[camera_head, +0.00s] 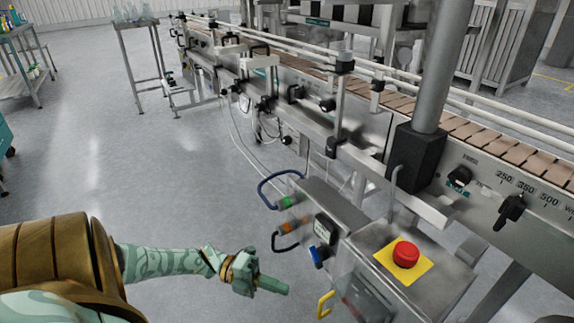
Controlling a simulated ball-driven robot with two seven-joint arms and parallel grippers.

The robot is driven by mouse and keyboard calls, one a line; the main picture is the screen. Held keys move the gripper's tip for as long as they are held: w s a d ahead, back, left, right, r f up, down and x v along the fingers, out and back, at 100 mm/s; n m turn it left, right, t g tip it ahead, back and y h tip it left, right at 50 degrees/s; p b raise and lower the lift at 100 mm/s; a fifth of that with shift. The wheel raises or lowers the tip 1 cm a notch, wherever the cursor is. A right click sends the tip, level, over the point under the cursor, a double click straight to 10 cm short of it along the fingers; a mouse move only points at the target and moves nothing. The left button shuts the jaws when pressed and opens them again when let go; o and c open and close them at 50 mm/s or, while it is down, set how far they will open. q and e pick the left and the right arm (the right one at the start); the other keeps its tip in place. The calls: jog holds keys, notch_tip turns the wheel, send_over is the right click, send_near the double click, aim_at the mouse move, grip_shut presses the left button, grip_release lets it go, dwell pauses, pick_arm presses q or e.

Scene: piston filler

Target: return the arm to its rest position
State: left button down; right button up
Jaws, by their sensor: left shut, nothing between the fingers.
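My left arm comes in from the lower left, with a brown shoulder and a pale green patterned forearm. My left gripper (272,287) is shut and empty, its green fingers pointing right. It is over the open floor, left of the control box of the piston filler. My right gripper is not in view.
The control box (447,278) carries a red emergency button (405,254) on a yellow plate. A blue knob (318,256) and a yellow handle (325,303) are close to my left gripper. The conveyor (480,138) runs behind. The grey floor (150,190) at left is clear.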

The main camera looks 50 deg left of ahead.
pick_arm(q)
jog(key=shift+a, duration=0.3)
